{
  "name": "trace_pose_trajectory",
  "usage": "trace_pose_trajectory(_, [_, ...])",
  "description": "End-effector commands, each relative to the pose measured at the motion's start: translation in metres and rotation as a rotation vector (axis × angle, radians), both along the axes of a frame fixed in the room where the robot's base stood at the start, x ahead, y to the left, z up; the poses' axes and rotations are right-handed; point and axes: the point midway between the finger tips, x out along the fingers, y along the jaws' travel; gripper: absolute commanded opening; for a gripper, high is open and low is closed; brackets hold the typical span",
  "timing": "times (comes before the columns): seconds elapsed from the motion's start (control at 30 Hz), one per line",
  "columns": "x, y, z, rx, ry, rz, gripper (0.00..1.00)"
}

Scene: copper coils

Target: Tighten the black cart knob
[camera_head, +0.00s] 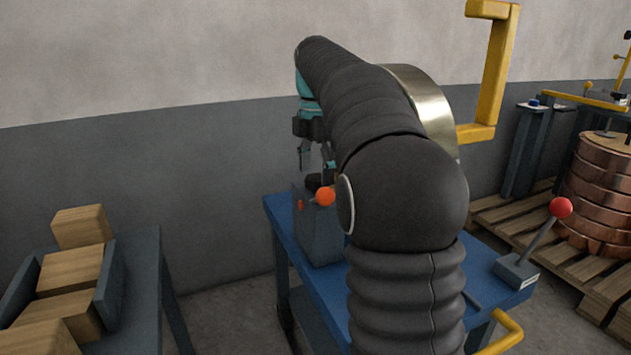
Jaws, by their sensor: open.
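The black knob (313,182) sits on top of a grey box (316,236) on the blue cart (340,290). It is small and partly hidden behind an orange ball and my arm. My gripper (314,166) is open and points down just above the knob, with its fingers apart. Whether the fingers touch the knob cannot be told from this view. My black-sleeved arm covers much of the cart's top.
An orange ball (325,196) stands at the box's front. A red-balled lever (560,208) rises at the cart's right corner, near a yellow handle (505,335). Wooden blocks (72,268) lie on a left table. Copper coils (600,185) stand on a pallet at right.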

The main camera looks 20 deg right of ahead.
Motion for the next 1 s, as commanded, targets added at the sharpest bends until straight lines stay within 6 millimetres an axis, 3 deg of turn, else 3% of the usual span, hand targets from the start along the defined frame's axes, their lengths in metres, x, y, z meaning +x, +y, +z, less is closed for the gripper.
trace_pose_trajectory(0.1, [-0.0003, 0.0000, -0.0087, 0.000, 0.000, 0.000, 0.79])
trace_pose_trajectory(0.43, [-0.0002, -0.0002, -0.0106, 0.000, -0.001, -0.001, 0.79])
trace_pose_trajectory(0.7, [-0.0003, -0.0002, -0.0106, 0.000, 0.000, -0.001, 0.19])
trace_pose_trajectory(1.0, [-0.0006, -0.0002, -0.0096, 0.001, 0.002, -0.026, 0.19])
